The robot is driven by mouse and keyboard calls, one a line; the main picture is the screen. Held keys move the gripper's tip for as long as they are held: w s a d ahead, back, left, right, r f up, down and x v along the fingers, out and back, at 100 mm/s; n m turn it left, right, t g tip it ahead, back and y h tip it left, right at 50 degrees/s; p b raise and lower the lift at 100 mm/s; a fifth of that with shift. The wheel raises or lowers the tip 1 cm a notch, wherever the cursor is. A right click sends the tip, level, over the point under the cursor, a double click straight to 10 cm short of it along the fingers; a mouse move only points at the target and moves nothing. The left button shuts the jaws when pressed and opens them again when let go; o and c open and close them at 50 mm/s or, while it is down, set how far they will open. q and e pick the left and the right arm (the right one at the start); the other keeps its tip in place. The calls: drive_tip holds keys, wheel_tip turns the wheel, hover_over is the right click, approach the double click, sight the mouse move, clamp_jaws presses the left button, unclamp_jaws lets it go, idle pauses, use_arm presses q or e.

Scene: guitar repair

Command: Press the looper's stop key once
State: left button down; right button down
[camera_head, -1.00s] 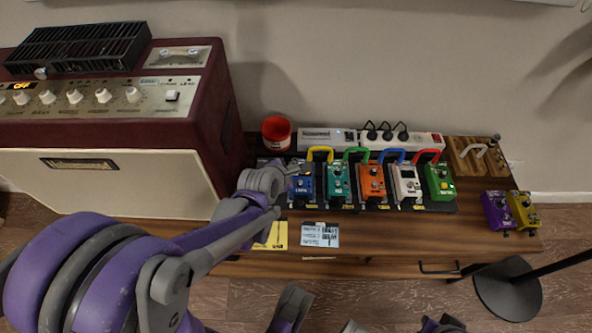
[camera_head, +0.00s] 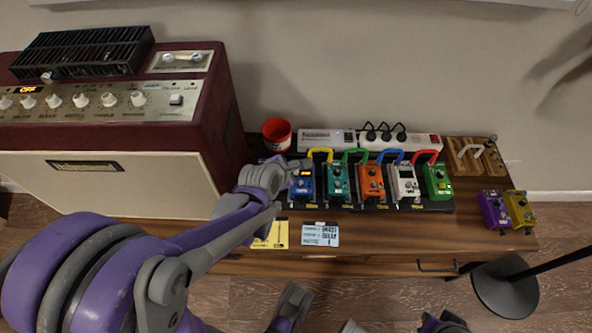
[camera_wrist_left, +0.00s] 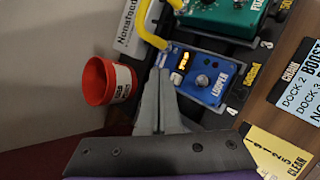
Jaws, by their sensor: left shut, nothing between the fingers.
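The looper (camera_head: 303,189) is the blue pedal at the left end of the pedal row, and it also shows in the left wrist view (camera_wrist_left: 210,95). Its small display (camera_wrist_left: 185,59) is lit orange. A small pale key (camera_wrist_left: 176,78) sits below the display, close to my fingertips; I cannot read which key it is. My left gripper (camera_head: 293,168) is shut and empty, its tips at the looper's left upper edge. In the left wrist view the closed fingers (camera_wrist_left: 161,76) lie beside the looper; I cannot tell whether they touch it.
A red cup (camera_head: 276,134) stands behind the gripper. The maroon amplifier (camera_head: 120,140) rises at left. Teal (camera_head: 338,182), orange (camera_head: 371,182), white (camera_head: 405,183) and green (camera_head: 437,181) pedals continue the row. Cards (camera_head: 320,234) lie in front.

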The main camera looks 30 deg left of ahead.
use_arm(q)
wheel_tip(320, 180, up, 5)
drive_tip(key=p, duration=0.3)
drive_tip(key=shift+f, duration=0.2)
idle(0.4)
